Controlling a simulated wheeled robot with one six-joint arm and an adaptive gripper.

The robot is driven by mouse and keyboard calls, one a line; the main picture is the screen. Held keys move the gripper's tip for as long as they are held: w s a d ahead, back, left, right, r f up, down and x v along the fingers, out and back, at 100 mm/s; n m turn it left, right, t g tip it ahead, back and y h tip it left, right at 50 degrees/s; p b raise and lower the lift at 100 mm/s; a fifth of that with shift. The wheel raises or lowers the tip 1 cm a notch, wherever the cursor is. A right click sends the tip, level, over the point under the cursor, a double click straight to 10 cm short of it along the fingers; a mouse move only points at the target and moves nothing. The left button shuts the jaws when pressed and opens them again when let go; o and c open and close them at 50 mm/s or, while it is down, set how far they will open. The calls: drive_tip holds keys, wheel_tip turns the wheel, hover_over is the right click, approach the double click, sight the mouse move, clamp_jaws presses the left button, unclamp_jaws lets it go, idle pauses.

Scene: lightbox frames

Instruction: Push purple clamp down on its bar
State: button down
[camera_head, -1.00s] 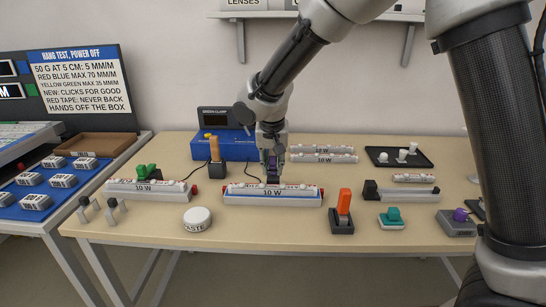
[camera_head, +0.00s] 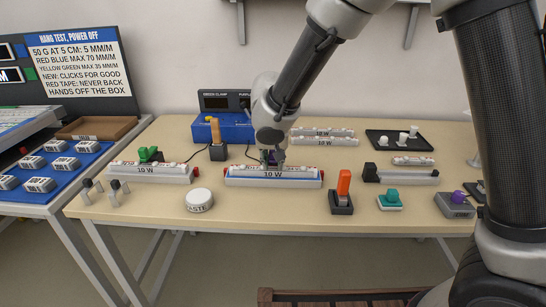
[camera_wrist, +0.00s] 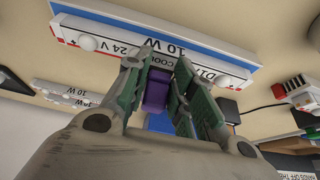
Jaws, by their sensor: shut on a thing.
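The purple clamp (camera_wrist: 156,90) is between the fingers of my gripper (camera_wrist: 158,75) in the wrist view. The fingers have green pads and are shut on it. In the head view my gripper (camera_head: 271,159) is just above the middle of the white bar marked 10 W (camera_head: 240,176), and only a bit of purple shows there. The bar lies in a white and blue holder with red ends, and also shows in the wrist view (camera_wrist: 205,62). The clamp's lower end is at the bar's top; the fingers hide whether it is seated.
A bar with a green clamp (camera_head: 150,155) stands left, a white round tub (camera_head: 199,200) front left. An orange-handled tool (camera_head: 343,188) and a teal block (camera_head: 390,200) stand right. A blue power box (camera_head: 235,127) and more bars (camera_head: 323,137) are behind.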

drive_tip(key=shift+s+f, duration=0.15)
drive_tip(key=c, duration=1.3)
unclamp_jaws()
drive_tip(key=shift+r, duration=0.45)
drive_tip(key=v, duration=1.1)
drive_tip(key=shift+s+r, duration=0.1)
drive_tip(key=shift+s, duration=0.05)
